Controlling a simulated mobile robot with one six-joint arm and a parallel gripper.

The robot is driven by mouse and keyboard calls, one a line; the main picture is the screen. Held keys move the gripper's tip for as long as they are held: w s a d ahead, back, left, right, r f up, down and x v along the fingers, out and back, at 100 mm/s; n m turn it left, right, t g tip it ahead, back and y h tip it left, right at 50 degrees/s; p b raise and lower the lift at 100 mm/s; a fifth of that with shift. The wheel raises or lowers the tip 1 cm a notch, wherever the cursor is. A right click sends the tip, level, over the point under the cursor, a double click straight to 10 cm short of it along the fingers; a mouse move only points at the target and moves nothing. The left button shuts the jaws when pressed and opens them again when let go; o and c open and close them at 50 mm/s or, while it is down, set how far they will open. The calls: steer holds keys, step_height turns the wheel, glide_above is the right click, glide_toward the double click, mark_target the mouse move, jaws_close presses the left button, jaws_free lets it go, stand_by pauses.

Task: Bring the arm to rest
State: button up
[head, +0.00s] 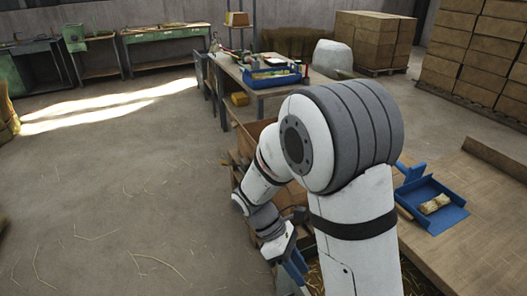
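My arm, white with dark grey bands, rises from the bottom right and bends down to the left. My gripper (290,268) hangs low at the bottom centre, beside the wooden workbench and above straw-like material. Its blue finger parts show only in part, and the arm's own links hide the rest. I cannot tell whether it is open or shut, or whether it holds anything.
Another table (233,72) behind holds a blue crate (272,79). Stacked boxes (375,40) stand at the back. Open floor with loose straws (110,200) lies left.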

steer(key=s+d+r+m+t+y+p, duration=0.1)
steer(key=s+d+r+m+t+y, duration=0.1)
steer(key=r+m, duration=0.5)
steer(key=s+d+r+m+t+y+p, duration=0.2)
steer(key=s+d+r+m+t+y, duration=0.1)
steer(key=r+m, duration=0.5)
steer(key=d+r+t+y, duration=0.1)
steer(key=d+t, duration=0.1)
steer(key=t, duration=0.1)
steer(key=shift+y, duration=0.3)
stand_by(0.5)
